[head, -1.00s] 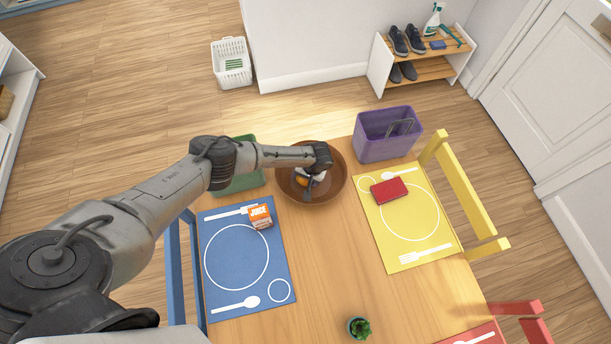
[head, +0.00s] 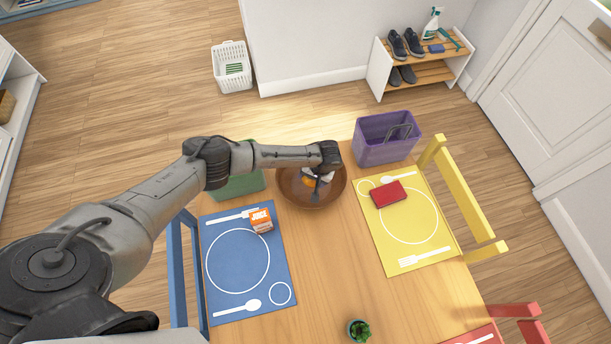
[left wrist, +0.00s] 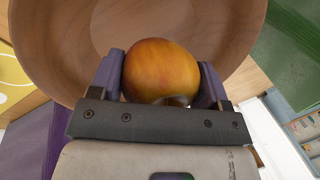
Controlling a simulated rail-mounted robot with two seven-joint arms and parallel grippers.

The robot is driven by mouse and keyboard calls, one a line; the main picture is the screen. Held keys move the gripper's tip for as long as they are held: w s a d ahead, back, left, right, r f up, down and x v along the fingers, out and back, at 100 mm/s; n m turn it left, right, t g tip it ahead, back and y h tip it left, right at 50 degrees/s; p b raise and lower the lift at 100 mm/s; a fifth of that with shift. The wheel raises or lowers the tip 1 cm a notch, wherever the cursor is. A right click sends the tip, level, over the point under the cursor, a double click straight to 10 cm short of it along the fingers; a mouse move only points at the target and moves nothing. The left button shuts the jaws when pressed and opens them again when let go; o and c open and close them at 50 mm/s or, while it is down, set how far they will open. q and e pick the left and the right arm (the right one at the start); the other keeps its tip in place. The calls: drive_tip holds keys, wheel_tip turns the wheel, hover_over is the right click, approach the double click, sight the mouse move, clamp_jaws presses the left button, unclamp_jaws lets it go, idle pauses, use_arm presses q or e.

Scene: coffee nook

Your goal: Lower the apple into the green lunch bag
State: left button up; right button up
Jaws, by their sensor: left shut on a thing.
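An orange-yellow apple (left wrist: 162,70) sits between the two fingers of my left gripper (left wrist: 160,88), which is shut on it. In the head view the left gripper (head: 318,184) is over the brown wooden bowl (head: 300,198), with a bit of the apple (head: 308,182) showing beneath the wrist. The bowl also fills the upper part of the left wrist view (left wrist: 60,45). Whether the apple touches the bowl is hard to tell. The green lunch bag (head: 240,187) stands left of the bowl, partly hidden by my left arm. My right gripper is not in view.
A purple bag (head: 383,147) with a raised handle stands right of the bowl. An orange juice box (head: 261,220) is on the blue mat (head: 215,290). A red box (head: 388,194) lies on the yellow mat (head: 375,222). A small plant (head: 359,330) stands near the front.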

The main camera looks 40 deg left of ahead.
use_arm(q)
drive_tip(key=d+r, duration=0.5)
drive_tip(key=d, duration=0.3)
drive_tip(key=s+a+r+p, duration=0.4)
drive_tip(key=a+r+p, duration=0.25)
drive_tip(key=p, duration=0.75)
drive_tip(key=s+a+r+p, duration=0.3)
drive_tip(key=s+a, duration=0.2)
drive_tip(key=a, duration=0.4)
drive_tip(key=s+a+r+p, duration=0.4)
drive_tip(key=s+a, duration=0.2)
drive_tip(key=a, duration=0.2)
drive_tip(key=s+a+r+p, duration=0.3)
drive_tip(key=s+a+p, duration=0.1)
drive_tip(key=a, duration=0.5)
drive_tip(key=shift+s+a+r, duration=0.3)
drive_tip(key=shift+s+a, duration=0.05)
drive_tip(key=shift+s, duration=0.4)
drive_tip(key=shift+f, duration=0.1)
